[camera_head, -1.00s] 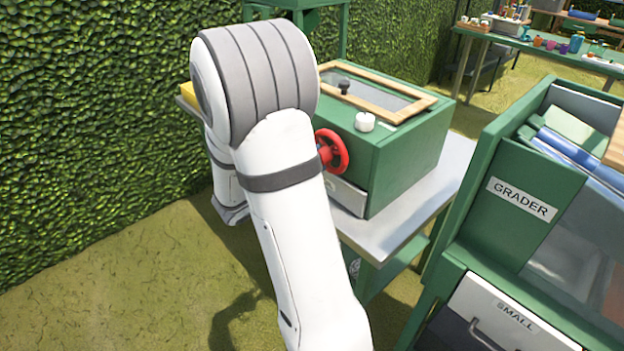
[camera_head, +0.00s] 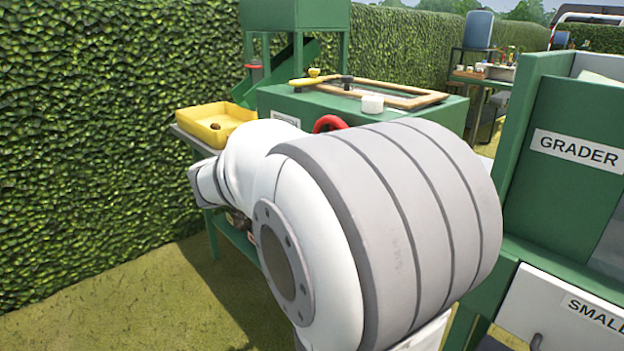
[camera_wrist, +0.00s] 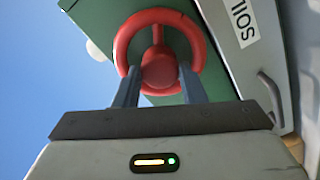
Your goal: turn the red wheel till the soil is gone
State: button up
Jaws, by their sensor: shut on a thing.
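The red wheel (camera_wrist: 160,17) is on the face of a green box, seen close up in the wrist view. In the head view only the top of the wheel (camera_head: 329,123) shows above my arm. My gripper (camera_wrist: 158,76) is shut on the wheel, its two fingers on either side of the lower rim and hub. The green box (camera_head: 290,102) has a wood-framed window (camera_head: 425,100) on top. A "SOIL" label (camera_wrist: 243,24) is beside the wheel. I cannot see any soil; the inside of the box is hidden.
A yellow tray (camera_head: 192,122) with a small brown lump is left of the box. A white knob (camera_head: 372,104) and a black knob (camera_head: 347,81) are on the box top. The green grader (camera_head: 535,205) stands close on the right; a hedge (camera_head: 90,150) borders the left.

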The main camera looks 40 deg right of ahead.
jog(key=shift+m+b, duration=1.95)
jog(key=shift+m, duration=0.95)
jog(key=o, duration=1)
jog(key=a+p, duration=0.2)
jog(key=a, duration=0.5)
jog(key=shift+s+a, duration=0.35)
jog(key=shift+a, duration=0.05)
